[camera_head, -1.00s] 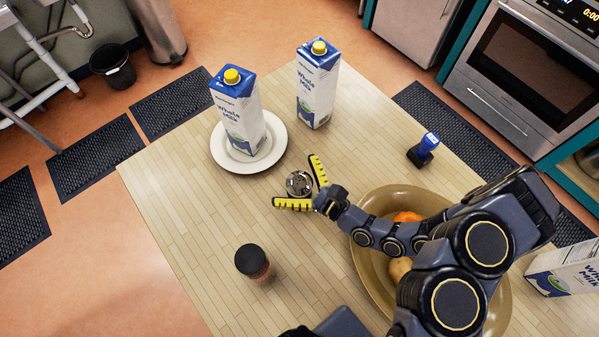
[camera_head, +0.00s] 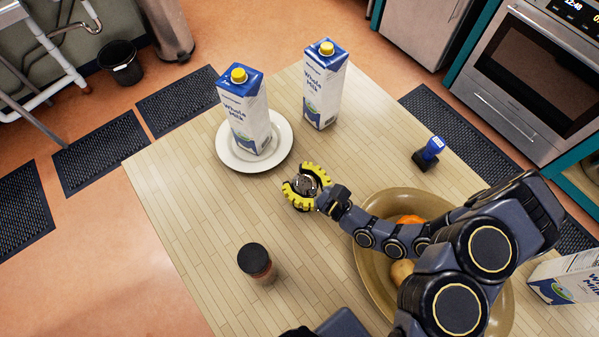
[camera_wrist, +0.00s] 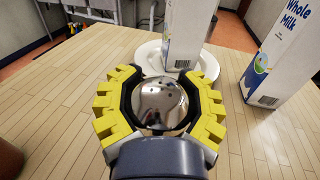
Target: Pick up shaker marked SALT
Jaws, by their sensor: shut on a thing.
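A shaker with a shiny metal domed top (camera_wrist: 160,100) stands between the yellow fingers of my gripper (camera_head: 303,187). The fingers are curved around it and shut on it from both sides. In the head view the shaker's metal top (camera_head: 306,184) shows between the fingers. No SALT marking is readable in either view. A second shaker with a black lid and reddish-brown contents (camera_head: 256,262) stands apart, nearer the front of the table. My gripper is low over the table, in front of the plate.
A milk carton (camera_head: 245,115) stands on a white plate (camera_head: 226,157), with another carton (camera_head: 323,85) beside it. A blue-topped stamp (camera_head: 430,150) stands at right. A tan bowl of fruit (camera_head: 372,278) lies under my arm. Another carton (camera_head: 566,277) is at far right. The table's left side is clear.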

